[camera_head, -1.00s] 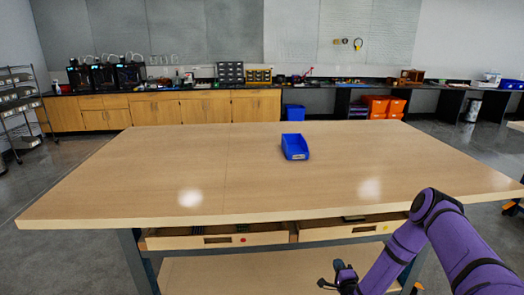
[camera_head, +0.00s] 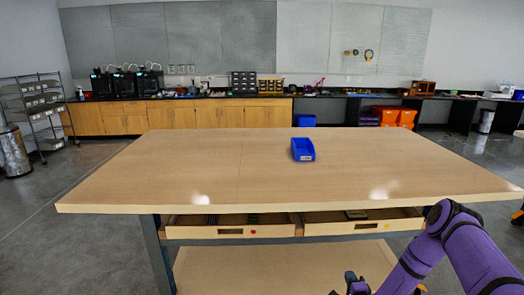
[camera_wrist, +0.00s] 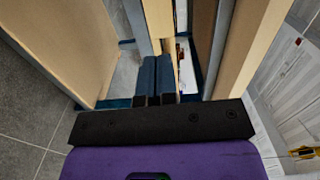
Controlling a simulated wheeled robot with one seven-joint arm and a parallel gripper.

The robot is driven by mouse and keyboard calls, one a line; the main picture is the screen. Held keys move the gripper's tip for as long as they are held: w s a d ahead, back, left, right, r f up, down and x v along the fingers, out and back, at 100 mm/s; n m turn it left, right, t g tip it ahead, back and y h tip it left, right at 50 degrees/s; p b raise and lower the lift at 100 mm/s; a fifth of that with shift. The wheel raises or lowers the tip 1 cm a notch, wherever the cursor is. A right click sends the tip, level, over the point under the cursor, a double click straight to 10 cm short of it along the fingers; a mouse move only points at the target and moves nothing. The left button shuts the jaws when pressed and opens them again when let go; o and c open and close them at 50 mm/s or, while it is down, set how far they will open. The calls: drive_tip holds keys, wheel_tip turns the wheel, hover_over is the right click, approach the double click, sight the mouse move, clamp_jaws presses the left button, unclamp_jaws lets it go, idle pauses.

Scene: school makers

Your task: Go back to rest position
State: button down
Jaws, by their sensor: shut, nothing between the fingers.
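My gripper (camera_head: 348,287) is low at the bottom edge of the head view, in front of the workbench and below its drawers. In the wrist view its two dark fingers (camera_wrist: 157,62) lie side by side, shut with nothing between them. My purple arm reaches down from the lower right of the head view. The fingers point toward the wooden panels and drawer edges of the bench, and I cannot tell the exact gap to them.
The workbench (camera_head: 180,180) fills the middle, bare except for a blue bin (camera_head: 303,150). Its left drawer (camera_head: 230,231) and right drawer (camera_head: 358,228) stand partly open. A lower shelf (camera_head: 270,270) sits beneath. Grey floor (camera_head: 40,240) is clear at left; a wire rack (camera_head: 35,110) stands beyond.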

drive_tip(key=w+r+n+g+y, duration=0.15)
drive_tip(key=w+r+n, duration=0.25)
drive_tip(key=r, duration=0.6)
drive_tip(key=w+r+n+g+y, duration=0.1)
drive_tip(key=w+r+n+g, duration=0.25)
drive_tip(key=r, duration=0.75)
drive_tip(key=s+r+n+g+h, duration=0.1)
drive_tip(key=s+r+n, duration=0.15)
drive_tip(key=r, duration=0.75)
drive_tip(key=s+r+n+g+h, duration=0.1)
drive_tip(key=s+r+n, duration=0.15)
drive_tip(key=r, duration=0.75)
drive_tip(key=s+a+r+n+g+h, duration=0.2)
drive_tip(key=s+r+g, duration=0.1)
drive_tip(key=s+r, duration=1.5)
drive_tip(key=s+a+r+n+g, duration=0.1)
drive_tip(key=s+r+n+g, duration=0.1)
drive_tip(key=s, duration=2.3)
drive_tip(key=shift+s+a+g, duration=0.2)
drive_tip(key=shift+a+g, duration=0.1)
